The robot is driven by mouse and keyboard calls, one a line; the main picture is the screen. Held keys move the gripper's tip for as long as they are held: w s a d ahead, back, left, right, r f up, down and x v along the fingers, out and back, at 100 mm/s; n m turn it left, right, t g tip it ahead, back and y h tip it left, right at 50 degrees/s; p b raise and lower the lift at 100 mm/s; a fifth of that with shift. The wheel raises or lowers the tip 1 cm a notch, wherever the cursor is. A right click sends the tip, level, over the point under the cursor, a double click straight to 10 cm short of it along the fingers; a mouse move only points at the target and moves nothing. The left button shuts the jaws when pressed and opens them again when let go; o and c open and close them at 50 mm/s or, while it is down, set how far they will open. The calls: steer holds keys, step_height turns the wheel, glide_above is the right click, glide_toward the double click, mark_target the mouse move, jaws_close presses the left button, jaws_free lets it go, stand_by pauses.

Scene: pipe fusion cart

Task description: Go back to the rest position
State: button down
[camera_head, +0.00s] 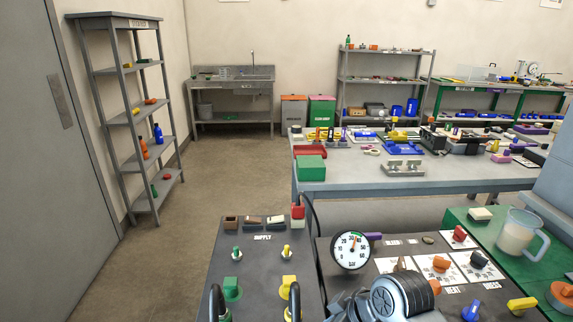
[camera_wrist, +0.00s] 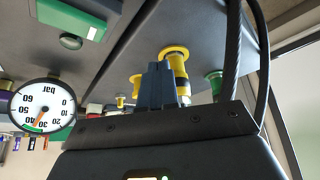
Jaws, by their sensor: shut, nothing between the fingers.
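My gripper (camera_wrist: 160,68) shows in the wrist view, which is upside down. Its two dark fingers are together with nothing between them. Behind the fingertips are a yellow fitting (camera_wrist: 175,52) and other yellow and green parts; I cannot tell the gap between them and the fingers. In the head view my fingers cannot be made out.
The dark supply panel (camera_head: 255,262) carries green and yellow valves (camera_head: 286,252). A round pressure gauge (camera_head: 351,249) stands beside it, with a clear jug (camera_head: 518,232) at right. A grey workbench (camera_head: 440,181) stands behind. Open floor (camera_head: 225,170) lies left of the bench.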

steer(key=s+a, duration=0.1)
steer(key=s+a+m+t+y, duration=0.1)
steer(key=a, duration=0.1)
steer(key=s+a+f+m, duration=0.1)
steer(key=shift+s+a+t, duration=0.15)
steer(key=shift+t, duration=0.25)
steer(key=s+m+t, duration=0.1)
steer(key=s+a+m, duration=0.1)
steer(key=s, duration=0.1)
steer(key=shift+s+a+f+t+y, duration=0.2)
steer(key=shift+s+t+y, duration=0.1)
steer(key=shift+t, duration=0.1)
steer(key=s+d+r+m+t+h, duration=0.15)
steer(key=s+d, duration=0.25)
steer(key=s, duration=0.4)
steer(key=s+d+r+m+t+h, duration=0.1)
steer(key=s+d+m+t+h, duration=0.2)
steer(key=s, duration=0.5)
steer(key=s+d+r+m+t, duration=0.1)
steer(key=s+d+r+m, duration=0.15)
steer(key=s+d, duration=0.4)
steer(key=s+d+r+t+h+b, duration=0.1)
steer(key=s+d+r+t, duration=0.1)
steer(key=s+d+r, duration=0.3)
steer(key=s+r, duration=0.4)
steer(key=shift+s+d+r+n, duration=0.15)
steer(key=shift+s+d+n, duration=0.2)
steer(key=shift+d+n, duration=0.05)
steer(key=shift+h, duration=0.25)
